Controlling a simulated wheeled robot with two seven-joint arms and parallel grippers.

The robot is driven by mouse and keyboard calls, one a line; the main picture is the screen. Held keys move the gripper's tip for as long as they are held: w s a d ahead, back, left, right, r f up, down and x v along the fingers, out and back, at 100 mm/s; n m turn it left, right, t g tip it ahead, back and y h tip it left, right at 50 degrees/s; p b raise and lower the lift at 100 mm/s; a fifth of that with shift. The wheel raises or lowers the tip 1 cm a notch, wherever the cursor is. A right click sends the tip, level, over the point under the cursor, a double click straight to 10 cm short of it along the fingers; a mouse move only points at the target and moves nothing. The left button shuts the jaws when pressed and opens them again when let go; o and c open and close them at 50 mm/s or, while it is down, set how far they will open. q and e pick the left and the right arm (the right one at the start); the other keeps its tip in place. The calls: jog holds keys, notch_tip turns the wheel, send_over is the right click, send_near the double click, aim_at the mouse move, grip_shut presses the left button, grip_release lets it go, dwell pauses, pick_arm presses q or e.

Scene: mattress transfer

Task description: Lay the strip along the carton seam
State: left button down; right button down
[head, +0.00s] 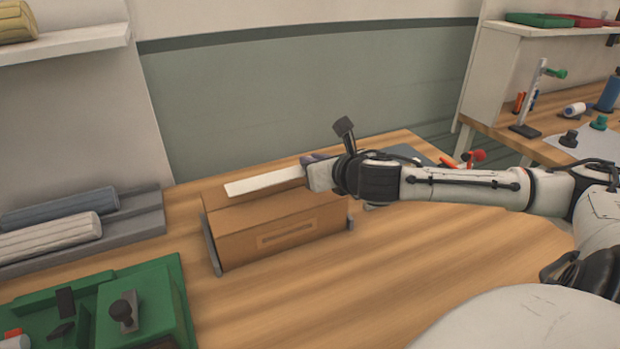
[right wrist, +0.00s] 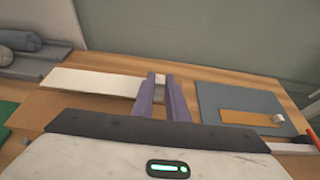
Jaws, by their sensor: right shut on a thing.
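A brown cardboard carton (head: 275,229) stands on the wooden table between two grey side brackets. A white strip (head: 263,181) lies over the carton's top, running left from my right gripper (head: 312,162). In the right wrist view, the right gripper's purple fingers (right wrist: 162,98) are shut on the right end of the white strip (right wrist: 95,82). I cannot tell whether the strip touches the carton top or hovers just above it. The seam is not clearly visible. My left gripper is not in view.
A grey mat (right wrist: 236,102) with an orange-brown strip (right wrist: 250,117) lies right of the carton. A green tray (head: 168,290) stands at front left, and a grey rack with rolls (head: 50,240) at left. The table front is clear.

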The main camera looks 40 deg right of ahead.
jog(key=shift+f, duration=1.85)
jog(key=c, duration=1.7)
grip_release()
jog(key=shift+c, duration=0.2)
